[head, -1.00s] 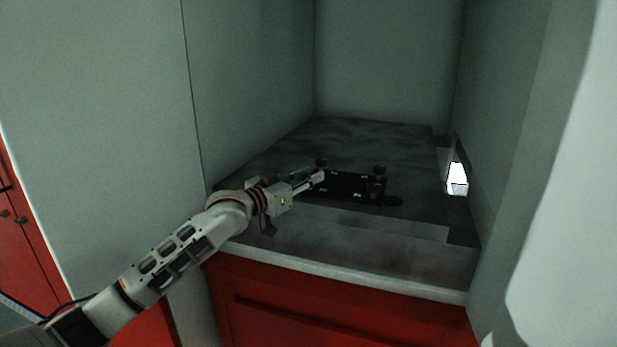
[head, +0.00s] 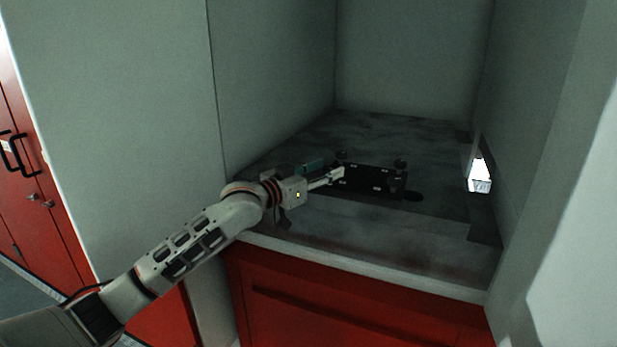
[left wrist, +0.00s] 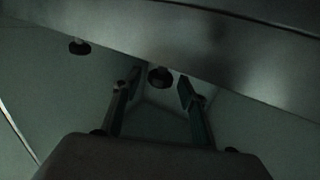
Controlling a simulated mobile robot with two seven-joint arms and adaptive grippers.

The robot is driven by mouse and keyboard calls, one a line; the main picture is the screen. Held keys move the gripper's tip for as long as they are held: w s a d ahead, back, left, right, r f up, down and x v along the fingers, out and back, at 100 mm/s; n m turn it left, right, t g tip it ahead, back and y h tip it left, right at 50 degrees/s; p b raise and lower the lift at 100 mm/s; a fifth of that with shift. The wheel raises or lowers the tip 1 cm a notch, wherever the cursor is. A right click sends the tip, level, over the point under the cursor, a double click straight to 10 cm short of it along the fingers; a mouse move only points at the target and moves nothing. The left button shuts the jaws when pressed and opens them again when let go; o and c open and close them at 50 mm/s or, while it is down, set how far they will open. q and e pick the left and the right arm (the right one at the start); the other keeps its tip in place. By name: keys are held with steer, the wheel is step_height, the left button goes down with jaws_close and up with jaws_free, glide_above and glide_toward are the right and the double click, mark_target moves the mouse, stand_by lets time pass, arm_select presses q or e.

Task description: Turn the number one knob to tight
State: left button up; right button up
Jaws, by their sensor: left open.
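A black plate (head: 365,181) with dark round knobs lies flat on the grey worktop. I cannot read which is number one. My left gripper (head: 338,176) is at the plate's left end, low over it, fingers pointing right. In the left wrist view its two fingers (left wrist: 158,84) are apart, with a dark knob (left wrist: 159,77) showing between them. I cannot tell whether they touch it. A second knob (left wrist: 80,47) is farther left there. My right gripper is not in view.
The grey worktop (head: 300,212) sits in a recess with pale walls on the left, back and right. A bright lamp-like box (head: 480,176) is at the right wall. Red drawers (head: 350,310) are below the front edge. The worktop behind the plate is clear.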

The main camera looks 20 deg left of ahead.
mark_target(323, 172)
arm_select(q)
steer(key=v, duration=1)
steer(key=shift+s, duration=0.3)
steer(key=shift+a+r, duration=0.1)
steer(key=shift+a, duration=0.05)
steer(key=x, duration=0.3)
steer(key=b+x, duration=0.1)
steer(key=shift+w+d+f, duration=0.2)
steer(key=shift+w+f, duration=0.15)
steer(key=shift+p+x, duration=0.5)
steer(key=shift+x, duration=3.3)
steer(key=c, duration=1.1)
